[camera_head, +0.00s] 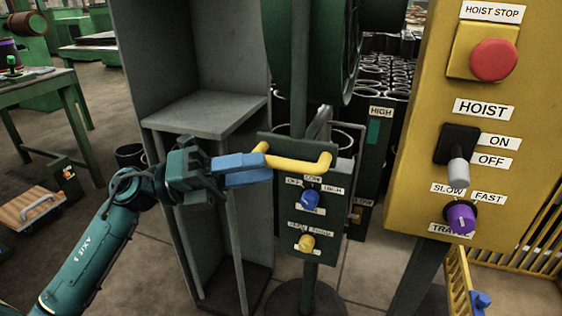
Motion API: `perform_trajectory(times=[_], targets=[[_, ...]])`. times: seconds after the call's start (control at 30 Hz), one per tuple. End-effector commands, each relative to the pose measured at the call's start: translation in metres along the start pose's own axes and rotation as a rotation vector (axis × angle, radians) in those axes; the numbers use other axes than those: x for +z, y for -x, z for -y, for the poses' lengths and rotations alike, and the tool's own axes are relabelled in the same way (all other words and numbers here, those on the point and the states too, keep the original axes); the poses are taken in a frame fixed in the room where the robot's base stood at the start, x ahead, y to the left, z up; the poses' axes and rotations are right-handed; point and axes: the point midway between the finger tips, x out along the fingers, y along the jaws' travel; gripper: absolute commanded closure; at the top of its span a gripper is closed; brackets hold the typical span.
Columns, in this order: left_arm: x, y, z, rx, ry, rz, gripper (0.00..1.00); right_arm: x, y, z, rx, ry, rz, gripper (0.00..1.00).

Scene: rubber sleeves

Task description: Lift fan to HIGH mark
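The fan (308,55) is a large dark green drum-like body at top centre, on a grey upright post. Below it, a dark control panel (268,144) carries a yellow bar handle (300,165), a blue knob (310,199) and a yellow knob (306,242). The HIGH mark (381,112) is a white label above a green patch on a dark upright to the right. My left gripper (268,167) has its blue fingers at the handle's left end, overlapping it in the picture. Whether the fingers close on the handle is not clear. My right gripper does not show.
A yellow hoist panel (540,190) stands close at right, with a red stop button (494,60), an ON/OFF lever (458,172) and a purple knob (461,218). A grey cabinet (205,115) stands behind my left gripper. A yellow rail (459,285) is at lower right.

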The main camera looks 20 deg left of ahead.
Motion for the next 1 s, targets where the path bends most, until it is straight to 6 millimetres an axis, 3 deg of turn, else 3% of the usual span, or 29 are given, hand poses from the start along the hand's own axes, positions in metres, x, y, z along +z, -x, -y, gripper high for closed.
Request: perform_trajectory(times=[0.1,0.3,0.67,1.0], targets=[[0.001,-0.022,0.002,-0.004,-0.002,0.0,0.62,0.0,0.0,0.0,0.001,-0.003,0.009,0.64],[0.0,-0.043,0.0,-0.001,0.001,0.001,0.62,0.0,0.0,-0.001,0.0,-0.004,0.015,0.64],[0.0,-0.047,0.0,0.0,0.002,0.001,0.62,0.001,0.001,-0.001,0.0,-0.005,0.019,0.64],[0.0,-0.047,0.0,0.0,0.003,0.001,0.9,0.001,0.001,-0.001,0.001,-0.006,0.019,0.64]])
